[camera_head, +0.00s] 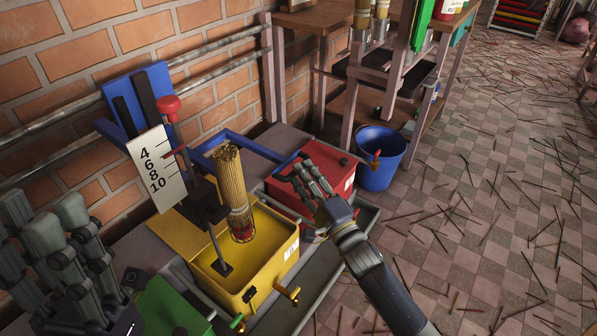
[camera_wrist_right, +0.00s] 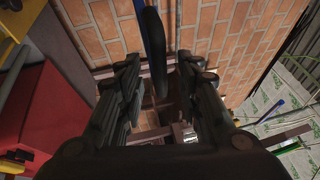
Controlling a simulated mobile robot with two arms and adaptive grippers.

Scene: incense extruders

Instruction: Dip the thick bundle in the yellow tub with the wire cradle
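The yellow tub (camera_head: 262,283) stands on a bench by the brick wall. The thick bundle (camera_head: 231,178) of tan sticks is upright, slightly tilted, with its lower end at the tub's opening. A thin wire cradle (camera_head: 242,232) shows around its lower end; how deep the end sits is hard to tell. A lever with a red knob (camera_head: 168,106) and a 4-to-10 scale (camera_head: 156,172) stand beside it. My right gripper (camera_head: 303,180) is open and empty over the red tub, apart from the bundle. My left gripper (camera_head: 45,218) is open and empty at the lower left.
The red tub (camera_head: 343,184) adjoins the yellow one; a green tub (camera_head: 170,306) is at the near side. Brass taps (camera_head: 289,292) stick out in front. A blue bucket (camera_head: 381,158) and a wooden table stand behind. Loose sticks litter the tiled floor.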

